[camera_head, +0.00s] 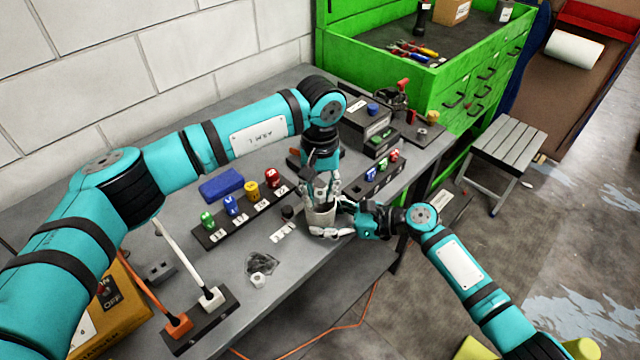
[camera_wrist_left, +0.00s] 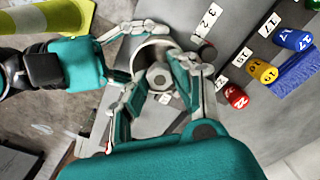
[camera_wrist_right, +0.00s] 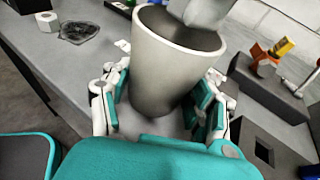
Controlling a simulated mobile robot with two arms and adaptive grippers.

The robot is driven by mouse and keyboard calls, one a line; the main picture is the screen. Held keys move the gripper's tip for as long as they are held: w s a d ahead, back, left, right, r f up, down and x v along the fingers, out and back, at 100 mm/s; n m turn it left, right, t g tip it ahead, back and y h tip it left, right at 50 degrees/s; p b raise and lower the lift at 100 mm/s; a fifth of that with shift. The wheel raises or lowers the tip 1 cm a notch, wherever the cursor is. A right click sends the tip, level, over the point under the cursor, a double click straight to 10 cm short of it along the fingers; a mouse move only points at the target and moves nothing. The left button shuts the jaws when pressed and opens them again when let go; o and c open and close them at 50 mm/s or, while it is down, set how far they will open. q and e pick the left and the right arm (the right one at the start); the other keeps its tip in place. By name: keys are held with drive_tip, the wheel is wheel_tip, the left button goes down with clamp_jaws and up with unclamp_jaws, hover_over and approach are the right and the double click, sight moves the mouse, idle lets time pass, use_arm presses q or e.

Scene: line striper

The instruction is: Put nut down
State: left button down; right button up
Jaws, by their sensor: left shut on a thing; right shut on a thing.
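A grey hex nut (camera_wrist_left: 158,77) is between the fingers of my left gripper (camera_wrist_left: 157,88), which is shut on it. In the head view, my left gripper (camera_head: 321,188) points down over a pale grey cup (camera_head: 319,215). The nut is at the cup's mouth or just above it; I cannot tell its exact depth. My right gripper (camera_head: 338,222) is shut around the cup's sides. In the right wrist view the cup (camera_wrist_right: 165,75) is upright, slightly tilted, between the fingers of my right gripper (camera_wrist_right: 160,105). The nut is hidden in the head view.
Another pale nut-like piece (camera_head: 257,280) lies by the bag. A green tool cabinet (camera_head: 430,85) stands behind.

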sight(320, 193)
use_arm(q)
drive_tip(key=c, duration=1)
unclamp_jaws()
drive_tip(key=shift+r, duration=3.5)
use_arm(e)
drive_tip(key=o, duration=1)
drive_tip(key=shift+c, duration=0.2)
